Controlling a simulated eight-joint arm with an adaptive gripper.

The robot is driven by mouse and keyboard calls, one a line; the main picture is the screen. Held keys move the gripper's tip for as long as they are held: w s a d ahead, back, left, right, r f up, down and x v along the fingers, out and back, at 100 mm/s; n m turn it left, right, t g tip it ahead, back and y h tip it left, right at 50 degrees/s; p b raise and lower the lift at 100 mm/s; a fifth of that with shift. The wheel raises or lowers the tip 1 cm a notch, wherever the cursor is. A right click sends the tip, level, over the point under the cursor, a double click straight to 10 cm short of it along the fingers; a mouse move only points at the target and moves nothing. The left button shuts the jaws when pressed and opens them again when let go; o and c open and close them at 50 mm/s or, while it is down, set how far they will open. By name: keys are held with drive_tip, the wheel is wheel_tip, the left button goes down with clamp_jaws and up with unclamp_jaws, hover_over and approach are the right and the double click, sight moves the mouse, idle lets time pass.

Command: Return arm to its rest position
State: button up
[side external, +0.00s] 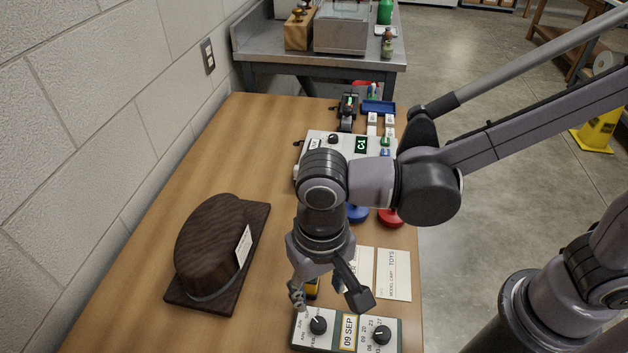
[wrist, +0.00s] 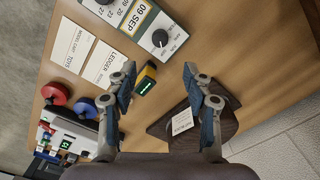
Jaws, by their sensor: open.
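My gripper (side external: 330,292) points down over the wooden table, its fingers spread apart. In the side external view the gripper hangs just behind the dial box (side external: 350,332) marked "09 SEP". A small yellow and black object (wrist: 148,78) lies beside one finger in the wrist view, and the gripper partly hides it in the side external view. I cannot tell whether the finger touches it.
A dark brown rounded object (side external: 209,247) on a base stands left, near the block wall. Cards (side external: 394,274) lie right of the gripper. Blue and red round things (side external: 390,217) and a white device (side external: 318,140) stand behind. A metal bench (side external: 300,50) is at the back.

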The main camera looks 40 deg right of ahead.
drive_tip(key=w+d+r+t, duration=0.1)
drive_tip(key=d+r+t, duration=0.1)
drive_tip(key=d, duration=0.7)
drive_tip(key=w+d+r+n+t, duration=0.1)
drive_tip(key=w+d+r+t, duration=0.1)
drive_tip(key=d, duration=0.8)
drive_tip(key=w+d+r+t, duration=0.2)
drive_tip(key=d+t, duration=0.1)
drive_tip(key=d, duration=0.7)
drive_tip(key=shift+w+r, duration=0.15)
drive_tip(key=shift+r, duration=0.2)
